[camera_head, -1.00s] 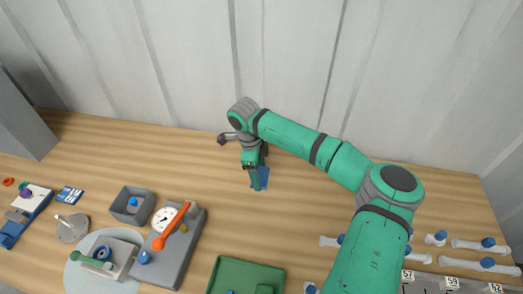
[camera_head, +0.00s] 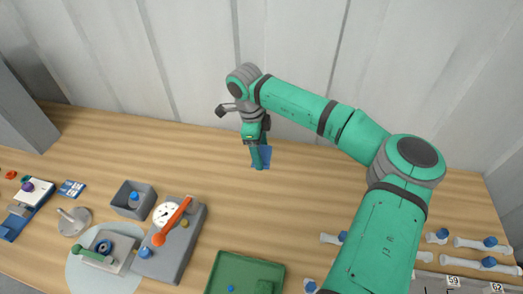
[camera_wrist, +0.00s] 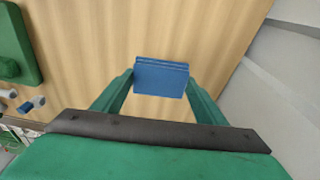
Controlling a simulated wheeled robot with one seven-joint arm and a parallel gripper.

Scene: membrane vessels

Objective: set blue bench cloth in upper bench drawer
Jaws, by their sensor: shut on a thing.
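The blue bench cloth (camera_wrist: 161,77) is a folded blue pad between the two fingers of my gripper (camera_wrist: 158,88) in the wrist view. My gripper is shut on it. In the head view, the cloth (camera_head: 265,155) shows partly behind the green fingers of my gripper (camera_head: 259,163), which point down over the rear middle of the wooden bench. The cloth appears held above the bench top. I cannot see the upper bench drawer in either view.
A green tray (camera_head: 216,276) is at the front middle. A grey device with a dial and orange lever (camera_head: 184,245) and a small grey bin (camera_head: 123,203) stand to the left. White tubes with blue caps (camera_head: 484,263) lie at right. A pale wall (camera_head: 150,60) closes the back.

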